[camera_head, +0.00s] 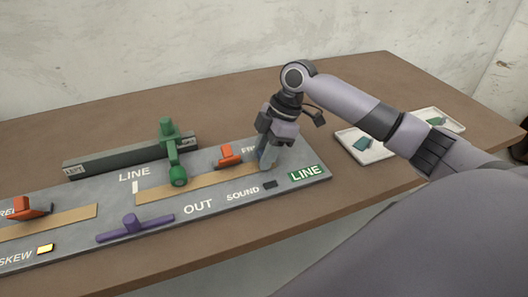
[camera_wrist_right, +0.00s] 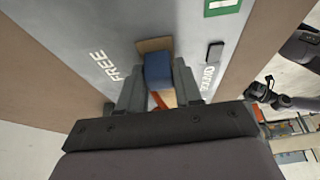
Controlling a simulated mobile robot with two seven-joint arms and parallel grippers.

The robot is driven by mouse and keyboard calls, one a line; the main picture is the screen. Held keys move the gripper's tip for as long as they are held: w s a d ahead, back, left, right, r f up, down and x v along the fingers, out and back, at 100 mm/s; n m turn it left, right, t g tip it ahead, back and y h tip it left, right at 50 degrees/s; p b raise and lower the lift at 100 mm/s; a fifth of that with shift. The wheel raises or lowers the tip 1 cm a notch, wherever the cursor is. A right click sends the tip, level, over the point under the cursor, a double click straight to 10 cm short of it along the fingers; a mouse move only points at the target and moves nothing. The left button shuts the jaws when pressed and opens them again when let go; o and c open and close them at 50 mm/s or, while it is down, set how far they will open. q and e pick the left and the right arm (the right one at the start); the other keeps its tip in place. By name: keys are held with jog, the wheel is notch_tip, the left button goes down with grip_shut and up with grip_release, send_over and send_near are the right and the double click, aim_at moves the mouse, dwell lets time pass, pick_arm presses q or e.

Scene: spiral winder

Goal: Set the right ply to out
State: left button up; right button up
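The grey winder board (camera_head: 318,181) lies on the brown table. Its right tan strip (camera_head: 152,193) carries an orange piece (camera_head: 229,155), with the word OUT at the strip's near side and LINE and FREE at its far side. My right gripper (camera_head: 266,160) points down at the right end of this strip and hides that end. In the right wrist view its fingers (camera_wrist_right: 160,88) stand on both sides of a blue block (camera_wrist_right: 158,70), with no clear gap. Whether they grip it is unclear. An orange part (camera_wrist_right: 158,101) shows behind the block. My left gripper is out of view.
A green lever piece (camera_head: 169,150) stands mid-board, by a dark bar (camera_head: 100,164). A purple handle (camera_head: 133,226) lies at the near edge. A second orange piece (camera_head: 28,210) is at left. White trays (camera_head: 375,153) lie beyond my right arm. A green LINE sign (camera_head: 306,173) marks the right corner.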

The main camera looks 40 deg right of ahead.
grip_shut()
jog(key=d+p, duration=0.1)
jog(key=d, duration=0.1)
jog(key=s+d+p, duration=0.1)
jog(key=d, duration=0.2)
jog(key=s+d+p, duration=0.1)
jog(key=d, duration=0.1)
jog(key=shift+d+r, duration=0.1)
jog(key=shift+d, duration=0.5)
jog(key=o, duration=0.5)
grip_release()
jog(key=shift+d, duration=0.1)
jog(key=shift+o, duration=0.3)
